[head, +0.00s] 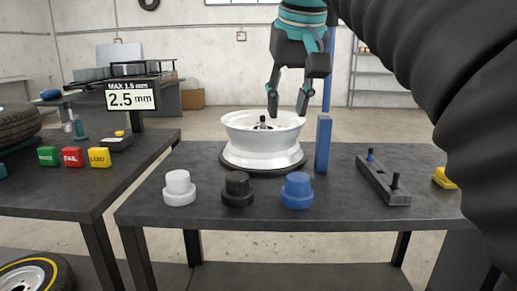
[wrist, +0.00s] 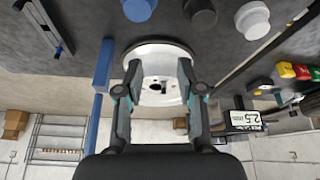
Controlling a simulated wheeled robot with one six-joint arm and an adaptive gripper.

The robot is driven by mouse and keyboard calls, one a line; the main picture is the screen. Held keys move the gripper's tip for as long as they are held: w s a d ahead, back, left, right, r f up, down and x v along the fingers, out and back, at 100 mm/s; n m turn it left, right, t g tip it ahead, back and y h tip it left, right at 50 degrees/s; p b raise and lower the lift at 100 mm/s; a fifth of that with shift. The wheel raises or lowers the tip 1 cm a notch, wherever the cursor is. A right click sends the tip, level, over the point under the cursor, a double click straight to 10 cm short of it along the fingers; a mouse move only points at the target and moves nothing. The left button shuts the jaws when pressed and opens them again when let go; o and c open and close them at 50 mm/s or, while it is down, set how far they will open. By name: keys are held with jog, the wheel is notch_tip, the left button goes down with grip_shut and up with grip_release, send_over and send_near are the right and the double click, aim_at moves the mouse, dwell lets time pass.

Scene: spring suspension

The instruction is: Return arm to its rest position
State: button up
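My gripper (head: 288,101) is raised above the table, pointing down over the white wheel rim. Its two fingers are apart with nothing between them. In the wrist view, my gripper (wrist: 158,95) also shows its fingers spread, with the rim (wrist: 160,50) beyond them. The white rim (head: 262,145) sits on a dark round base on the dark table (head: 330,215), with a small black piece at its hub.
A blue post (head: 323,143) stands right of the rim. White (head: 179,188), black (head: 237,190) and blue (head: 297,191) knobs line the front. A grey bar fixture (head: 383,180) lies right. A left table holds a display reading 2.5 mm (head: 131,97) and coloured blocks (head: 72,157).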

jog(key=s+d+f, duration=0.3)
jog(key=s+f, duration=0.2)
jog(key=f, duration=0.6)
jog(key=s+d+f+m, duration=0.1)
jog(key=s+d+f, duration=0.3)
jog(key=f, duration=0.8)
jog(key=s+d+f+m+t, duration=0.1)
jog(key=s+d+f, duration=0.3)
jog(key=f, duration=0.7)
jog(key=s, duration=0.2)
jog(key=shift+s+f+h, duration=0.3)
jog(key=shift+h, duration=0.1)
